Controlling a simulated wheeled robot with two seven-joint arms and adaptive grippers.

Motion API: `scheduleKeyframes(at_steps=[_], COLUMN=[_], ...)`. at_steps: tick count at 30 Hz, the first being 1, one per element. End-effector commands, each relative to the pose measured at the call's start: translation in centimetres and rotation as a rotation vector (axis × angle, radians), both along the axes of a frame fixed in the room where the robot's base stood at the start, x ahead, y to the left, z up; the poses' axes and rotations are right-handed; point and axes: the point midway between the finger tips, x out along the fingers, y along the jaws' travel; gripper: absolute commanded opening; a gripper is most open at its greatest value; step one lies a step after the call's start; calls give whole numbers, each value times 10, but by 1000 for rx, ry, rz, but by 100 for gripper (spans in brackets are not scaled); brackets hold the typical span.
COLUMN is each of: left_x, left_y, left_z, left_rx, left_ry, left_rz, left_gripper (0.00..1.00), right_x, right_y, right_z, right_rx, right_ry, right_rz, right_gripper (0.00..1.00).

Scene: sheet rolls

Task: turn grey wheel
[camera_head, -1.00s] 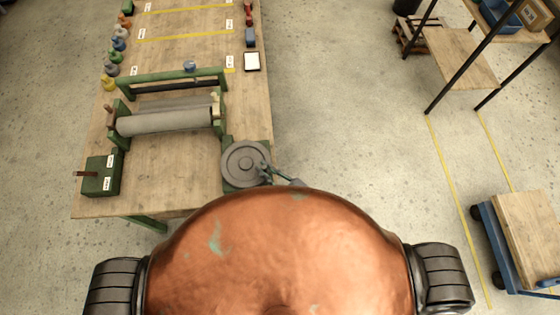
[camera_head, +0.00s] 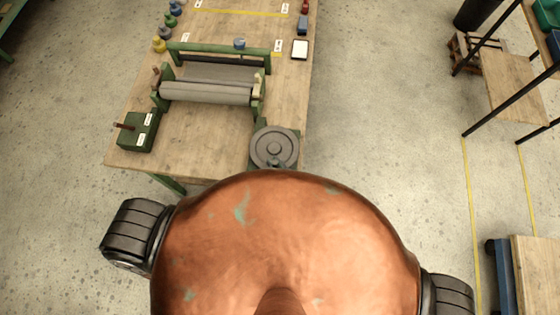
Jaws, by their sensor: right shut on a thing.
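The grey wheel (camera_head: 274,147) is mounted at the near right corner of the wooden bench, beside the green roller frame. My right gripper (camera_head: 274,165) shows only as a small dark greenish part at the wheel's near edge, and it is shut on the wheel there. The rest of my right arm is hidden behind my copper-coloured body. The sheet roller (camera_head: 205,93) lies across its green frame, left of the wheel. My left gripper is not in view.
A green block with a lever (camera_head: 138,132) stands at the bench's near left corner. Small coloured pieces (camera_head: 160,45) line the left edge. A white-faced pad (camera_head: 300,49) lies at the right edge. A rack (camera_head: 512,85) stands right, beyond clear floor.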

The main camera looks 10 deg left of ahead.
Motion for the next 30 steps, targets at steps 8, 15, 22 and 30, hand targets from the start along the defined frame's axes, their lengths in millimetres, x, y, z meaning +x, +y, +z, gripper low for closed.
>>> scheduleKeyframes(at_steps=[8,15,22,30], left_x=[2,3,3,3], left_y=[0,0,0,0], left_z=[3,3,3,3], left_rx=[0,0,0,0], left_ry=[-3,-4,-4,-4], left_rz=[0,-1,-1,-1], left_gripper=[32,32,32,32], right_x=[-5,-6,-6,-5], right_y=[11,14,14,13], right_z=[-1,-2,-2,-2], right_rx=[-1,-1,-1,-1], right_ry=[4,4,4,4], right_rz=[5,6,6,5], right_gripper=[0,0,0,24])
